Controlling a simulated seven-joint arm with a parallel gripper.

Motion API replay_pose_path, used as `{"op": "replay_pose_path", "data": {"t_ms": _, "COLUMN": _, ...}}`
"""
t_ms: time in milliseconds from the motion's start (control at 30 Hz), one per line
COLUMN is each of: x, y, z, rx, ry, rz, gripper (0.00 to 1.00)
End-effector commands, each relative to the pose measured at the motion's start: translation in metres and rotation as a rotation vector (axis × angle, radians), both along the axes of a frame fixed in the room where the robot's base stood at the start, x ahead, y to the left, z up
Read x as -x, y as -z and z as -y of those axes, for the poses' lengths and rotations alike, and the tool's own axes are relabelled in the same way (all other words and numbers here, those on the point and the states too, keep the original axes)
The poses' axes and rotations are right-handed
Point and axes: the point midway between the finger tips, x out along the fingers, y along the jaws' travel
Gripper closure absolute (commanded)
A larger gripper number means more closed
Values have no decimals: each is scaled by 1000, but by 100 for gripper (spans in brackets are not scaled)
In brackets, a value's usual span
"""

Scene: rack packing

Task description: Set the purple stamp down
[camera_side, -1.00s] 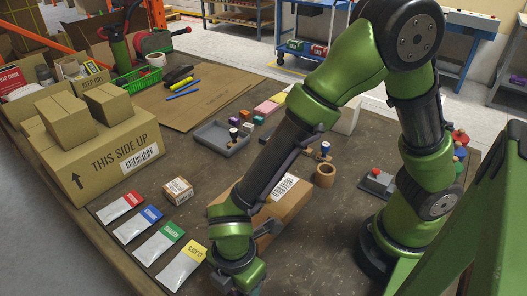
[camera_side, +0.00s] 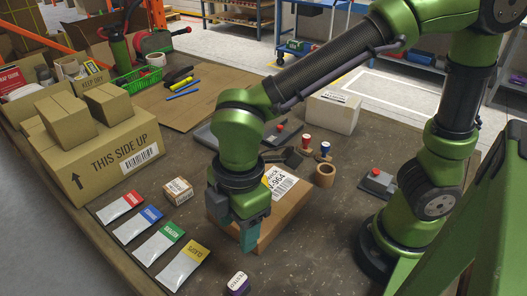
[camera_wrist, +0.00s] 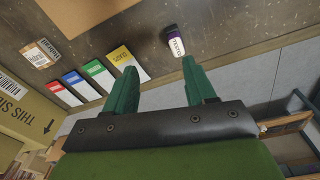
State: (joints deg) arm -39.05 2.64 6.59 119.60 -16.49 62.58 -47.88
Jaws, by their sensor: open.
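The purple stamp (camera_side: 240,289) has a white face reading "TESTED" and rests on the brown table at the front, near the bottom edge of the side view. In the wrist view the purple stamp (camera_wrist: 170,30) shows beyond my fingertips. My gripper (camera_side: 249,238) is in front of the large cardboard box and up from the stamp in the side view, clear of it. In the wrist view my gripper (camera_wrist: 160,75) has its two green fingers apart with nothing between them.
A large cardboard box (camera_side: 285,213) lies behind my gripper. Several bags with coloured tops, including a yellow one (camera_side: 184,268), lie left of the stamp. A small labelled box (camera_side: 178,190), a tape roll (camera_side: 325,174) and a red-button box (camera_side: 377,182) stand further back.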

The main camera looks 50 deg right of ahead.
Motion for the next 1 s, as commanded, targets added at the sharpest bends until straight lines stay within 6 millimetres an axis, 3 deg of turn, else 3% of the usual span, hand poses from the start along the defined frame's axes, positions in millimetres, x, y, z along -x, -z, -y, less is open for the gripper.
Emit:
{"op": "replay_pose_path", "data": {"t_ms": 167, "x": -24, "y": -48, "z": 87, "rx": -196, "ry": 612, "rz": 100, "gripper": 45}}
{"op": "replay_pose_path", "data": {"t_ms": 300, "x": -21, "y": -73, "z": 147, "rx": -377, "ry": 1078, "rz": 165, "gripper": 45}}
{"op": "replay_pose_path", "data": {"t_ms": 400, "x": -14, "y": -83, "z": 178, "rx": -495, "ry": 1330, "rz": 203, "gripper": 45}}
{"op": "replay_pose_path", "data": {"t_ms": 600, "x": -4, "y": -91, "z": 205, "rx": -634, "ry": 1586, "rz": 237, "gripper": 45}}
{"op": "replay_pose_path", "data": {"t_ms": 1000, "x": -3, "y": -92, "z": 207, "rx": -648, "ry": 1610, "rz": 237, "gripper": 45}}
